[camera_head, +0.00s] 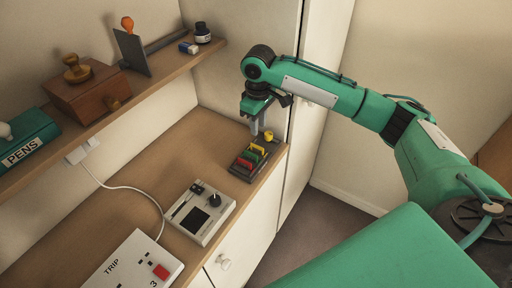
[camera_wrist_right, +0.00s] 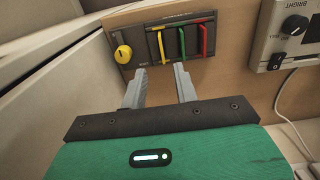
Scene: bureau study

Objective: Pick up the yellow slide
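The yellow slide (camera_wrist_right: 161,45) is a thin upright bar on a dark control panel (camera_wrist_right: 232,68), between a round yellow knob (camera_wrist_right: 123,54) and a green slide (camera_wrist_right: 181,41). In the head view the yellow slide (camera_head: 258,149) is small, at the back end of the row. My right gripper (camera_wrist_right: 160,70) is open and empty. Its two grey fingers point at the panel, with the yellow slide roughly between their lines and just beyond the tips. In the head view my right gripper (camera_head: 260,132) hangs over the back of the panel. My left gripper is not in view.
A red slide (camera_wrist_right: 204,38) stands beside the green one. A grey device with a black knob (camera_head: 202,212) and a white TRIP box (camera_head: 135,264) lie nearer on the desk. A shelf (camera_head: 150,95) overhangs at left; a cabinet wall (camera_head: 248,45) stands behind.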

